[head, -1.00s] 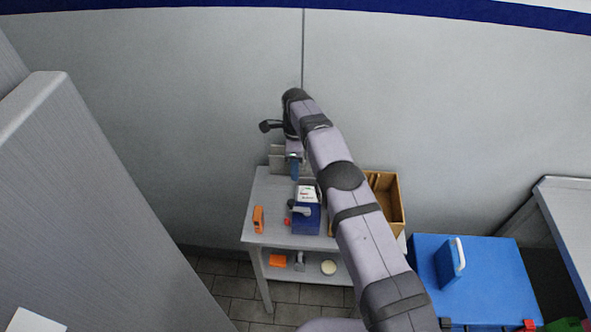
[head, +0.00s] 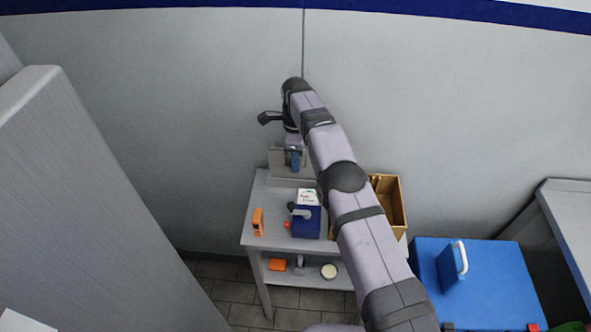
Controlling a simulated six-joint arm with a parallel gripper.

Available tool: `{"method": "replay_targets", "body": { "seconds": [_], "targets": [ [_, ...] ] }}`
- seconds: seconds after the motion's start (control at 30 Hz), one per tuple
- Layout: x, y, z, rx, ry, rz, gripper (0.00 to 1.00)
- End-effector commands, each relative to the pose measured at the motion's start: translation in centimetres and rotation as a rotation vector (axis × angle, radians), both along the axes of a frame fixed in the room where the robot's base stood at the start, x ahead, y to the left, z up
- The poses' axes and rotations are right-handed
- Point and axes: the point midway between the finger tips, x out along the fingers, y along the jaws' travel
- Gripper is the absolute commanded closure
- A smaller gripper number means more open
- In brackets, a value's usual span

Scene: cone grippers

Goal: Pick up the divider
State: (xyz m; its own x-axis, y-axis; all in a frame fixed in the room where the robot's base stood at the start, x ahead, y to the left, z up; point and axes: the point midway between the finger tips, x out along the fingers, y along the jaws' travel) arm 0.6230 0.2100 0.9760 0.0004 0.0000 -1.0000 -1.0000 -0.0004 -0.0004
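A thin grey upright panel (head: 275,160), which looks like the divider, stands at the back edge of the small grey table. My gripper (head: 295,165) hangs from the end of my arm, with its blue tip in front of the panel in this view. The tip overlaps the panel, and I cannot tell whether they touch. The fingers are too small to show whether they are open or shut. Part of the panel is hidden behind the gripper and my wrist.
A wooden bin (head: 391,202) stands at right, partly behind my arm. The lower shelf holds small items. A wall rises close behind.

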Motion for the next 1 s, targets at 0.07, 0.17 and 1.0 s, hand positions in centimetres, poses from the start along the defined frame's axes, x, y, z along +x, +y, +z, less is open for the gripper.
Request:
{"method": "replay_targets", "body": {
  "seconds": [0.07,0.17,1.0],
  "targets": [
    [0.1,0.0,1.1,0.002,-0.004,0.0,1.0],
    [0.1,0.0,3.0,0.001,-0.003,0.0,1.0],
    [-7.9,14.0,4.2,-0.001,0.001,0.002,1.0]
  ]
}}
